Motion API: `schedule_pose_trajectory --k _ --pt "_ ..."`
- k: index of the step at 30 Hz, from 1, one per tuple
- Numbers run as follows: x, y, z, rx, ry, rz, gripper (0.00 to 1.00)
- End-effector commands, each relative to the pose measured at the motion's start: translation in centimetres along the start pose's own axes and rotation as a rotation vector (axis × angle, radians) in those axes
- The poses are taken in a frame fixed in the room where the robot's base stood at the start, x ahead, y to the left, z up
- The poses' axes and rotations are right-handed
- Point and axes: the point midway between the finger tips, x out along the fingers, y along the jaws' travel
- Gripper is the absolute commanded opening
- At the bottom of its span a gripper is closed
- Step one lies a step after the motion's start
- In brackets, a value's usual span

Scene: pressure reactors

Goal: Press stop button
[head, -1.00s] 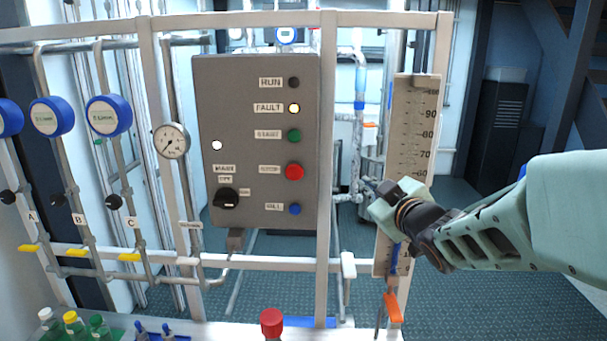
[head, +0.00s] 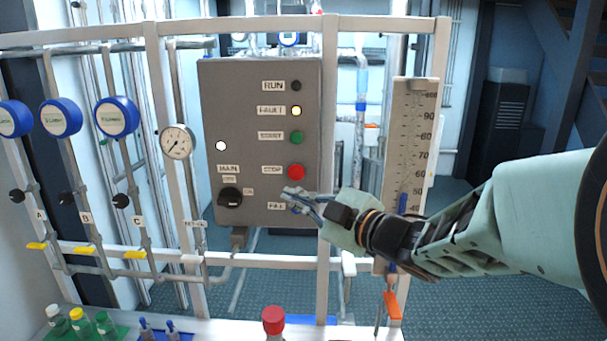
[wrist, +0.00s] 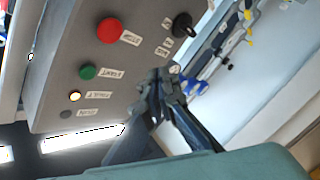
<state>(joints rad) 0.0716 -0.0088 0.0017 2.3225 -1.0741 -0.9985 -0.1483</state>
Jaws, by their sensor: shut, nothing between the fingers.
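The red stop button (head: 296,172) sits on the right side of the grey control panel (head: 240,120), below the green start button (head: 297,137). In the wrist view the red stop button (wrist: 109,30) is at the upper left, with the green start button (wrist: 88,72) below it. My gripper (head: 288,197) is shut and empty. It is in front of the panel just below the stop button, partly covering the blue button and its label. In the wrist view the fingertips (wrist: 165,80) are right of and below the stop button, and I see no contact with it.
The lit fault lamp (head: 296,111) is above the start button. A black main switch (head: 230,198) is at the panel's lower left. A frame post (head: 328,110) and a scaled gauge board (head: 410,140) stand to the right.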

Motion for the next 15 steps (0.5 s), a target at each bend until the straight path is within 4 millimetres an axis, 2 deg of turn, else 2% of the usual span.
schedule_pose_trajectory --k 15 --pt "4.4 3.2 3.2 0.001 -0.001 0.0 0.0"
